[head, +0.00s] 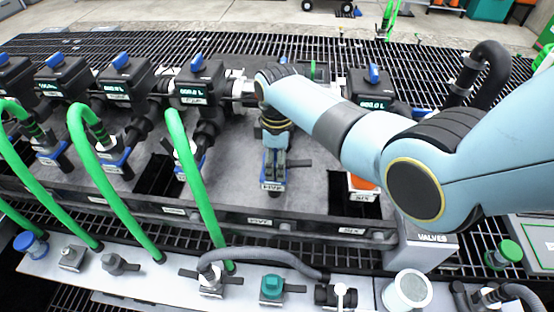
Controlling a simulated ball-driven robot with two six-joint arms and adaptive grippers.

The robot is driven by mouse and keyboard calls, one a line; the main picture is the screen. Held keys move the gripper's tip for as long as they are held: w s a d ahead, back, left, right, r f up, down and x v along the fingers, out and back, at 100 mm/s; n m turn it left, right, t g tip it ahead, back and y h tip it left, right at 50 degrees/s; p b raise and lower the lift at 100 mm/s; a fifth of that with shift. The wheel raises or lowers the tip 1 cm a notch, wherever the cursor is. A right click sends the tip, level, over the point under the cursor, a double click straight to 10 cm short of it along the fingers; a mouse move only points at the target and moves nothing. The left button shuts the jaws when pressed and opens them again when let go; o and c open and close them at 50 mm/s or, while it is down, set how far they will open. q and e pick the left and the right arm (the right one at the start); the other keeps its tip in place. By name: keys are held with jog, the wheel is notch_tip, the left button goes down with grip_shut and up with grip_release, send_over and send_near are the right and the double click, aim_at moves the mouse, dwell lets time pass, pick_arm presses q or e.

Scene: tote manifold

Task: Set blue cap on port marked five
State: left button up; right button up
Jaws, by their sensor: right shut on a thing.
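My right gripper (273,164) points down at the middle of the manifold, its fingers shut on what looks like the blue cap (267,168). A dark lever (298,163) sticks out to the right of it. The fingers hide most of the cap. Directly below is a blue-edged port plate (272,187) with a small white label, in the row position above the rail tag that seems to read five (260,221). I cannot tell whether the cap touches the port or hangs just above it. My left gripper is not in view.
Ports with green hoses (190,155) stand to the left. To the right is an orange-topped port (362,184) tagged six. The front bench holds a teal cap (272,285), a grey cap (210,280), a blue-topped cylinder (30,243) and a grey hose (265,256).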

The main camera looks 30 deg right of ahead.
jog(key=o, duration=1.3)
notch_tip(320, 180, up, 12)
jog(key=shift+r, duration=0.1)
